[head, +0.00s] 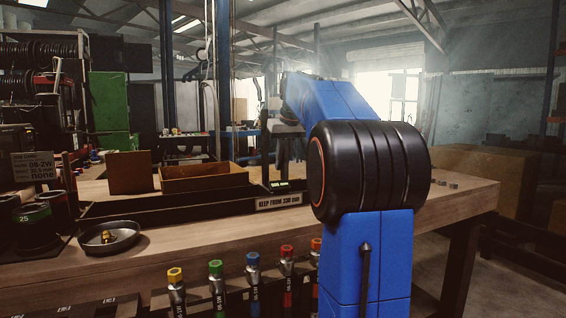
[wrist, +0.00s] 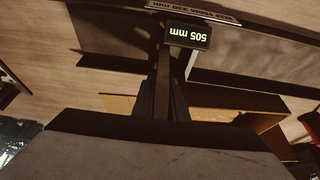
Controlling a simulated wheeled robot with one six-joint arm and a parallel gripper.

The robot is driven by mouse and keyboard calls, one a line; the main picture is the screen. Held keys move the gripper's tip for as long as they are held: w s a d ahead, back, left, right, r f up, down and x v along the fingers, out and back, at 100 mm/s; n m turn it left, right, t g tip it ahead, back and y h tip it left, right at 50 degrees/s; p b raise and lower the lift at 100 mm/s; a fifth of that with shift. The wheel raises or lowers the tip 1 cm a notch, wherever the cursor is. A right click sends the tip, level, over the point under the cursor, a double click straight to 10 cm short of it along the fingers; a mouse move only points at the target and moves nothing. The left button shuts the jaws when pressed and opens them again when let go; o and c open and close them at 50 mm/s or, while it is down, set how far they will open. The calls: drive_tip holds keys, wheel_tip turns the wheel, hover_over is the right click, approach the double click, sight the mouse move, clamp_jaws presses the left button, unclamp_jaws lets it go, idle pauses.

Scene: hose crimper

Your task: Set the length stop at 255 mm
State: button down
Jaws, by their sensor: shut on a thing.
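A small dark display with lit green figures (wrist: 188,36) shows upside down at the top of the wrist view; its reading looks like 505 mm. The display also shows in the head view (head: 279,185), too small to read. My gripper (wrist: 163,105) is shut on a dark upright part behind the display, which appears to be the length stop. In the head view my gripper (head: 286,125) is above the display, partly hidden by my blue arm. The exact contact of the fingers is hard to see.
A black trough with a KEEP FROM label (head: 278,201) runs along the wooden bench (head: 200,232). An open brown box (head: 204,178) stands behind it at left. A round dish (head: 110,237) lies at the front left. Several coloured-top fittings (head: 253,275) stand along the front.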

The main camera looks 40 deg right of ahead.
drive_tip(key=w+a, duration=0.3)
drive_tip(key=a, duration=0.9)
drive_tip(key=w+a, duration=0.4)
drive_tip(key=a, duration=0.8)
drive_tip(key=c, duration=1.8)
unclamp_jaws()
drive_tip(key=shift+o, duration=0.2)
drive_tip(key=v, duration=1.7)
drive_tip(key=shift+s+r, duration=0.15)
drive_tip(key=shift+s, duration=0.05)
